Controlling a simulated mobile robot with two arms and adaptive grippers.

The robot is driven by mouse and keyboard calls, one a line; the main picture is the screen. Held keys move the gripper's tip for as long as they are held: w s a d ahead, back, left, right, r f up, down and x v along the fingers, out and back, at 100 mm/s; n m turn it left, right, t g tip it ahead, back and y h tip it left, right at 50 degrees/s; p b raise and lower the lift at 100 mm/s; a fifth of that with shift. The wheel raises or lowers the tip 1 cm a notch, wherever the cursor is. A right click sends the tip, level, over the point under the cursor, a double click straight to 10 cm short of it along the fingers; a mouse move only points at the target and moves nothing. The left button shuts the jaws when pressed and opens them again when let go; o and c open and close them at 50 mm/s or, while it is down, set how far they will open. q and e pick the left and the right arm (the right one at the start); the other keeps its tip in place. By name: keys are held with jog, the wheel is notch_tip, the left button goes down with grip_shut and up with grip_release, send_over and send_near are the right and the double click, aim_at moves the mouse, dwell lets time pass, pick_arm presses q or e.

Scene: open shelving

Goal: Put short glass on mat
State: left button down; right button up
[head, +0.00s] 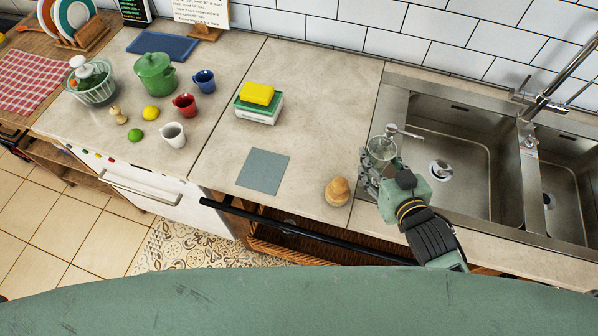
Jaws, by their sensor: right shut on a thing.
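The short glass (381,148) is clear and stands at the left edge of the sink area. My right gripper (372,172) is shut on it from the near side, and the fingers cover its lower part. Whether the glass touches the surface under it cannot be told. The mat (262,171) is a flat grey-blue square on the counter, left of the glass and apart from it. Nothing lies on the mat. My left gripper is not in view.
A brown rounded object (337,191) stands on the counter between mat and gripper. A yellow sponge (257,94) lies on a box behind the mat. Cups, a green pot (155,74) and fruit stand further left. The steel sink (450,150) is at right.

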jog(key=shift+a+r+m+h+p, duration=0.3)
jog(key=shift+a+r, duration=0.2)
jog(key=a+r+p, duration=0.2)
jog(key=a+r, duration=0.2)
jog(key=a, duration=0.2)
jog(key=shift+s+a+m+h+p, duration=0.2)
jog(key=shift+s+m+h+p, duration=0.1)
jog(key=shift+m+h, duration=0.1)
jog(key=shift+r, duration=0.1)
jog(key=a+f, duration=0.2)
jog(key=a, duration=0.2)
jog(key=w+a+f+p, duration=0.1)
jog(key=a+f, duration=0.1)
jog(key=a, duration=0.1)
jog(key=a+f+p, duration=0.1)
jog(key=a+f, duration=0.2)
jog(key=a, duration=0.1)
jog(key=shift+w+a, duration=0.25)
jog(key=shift+a, duration=0.05)
jog(key=shift+f, duration=1.8)
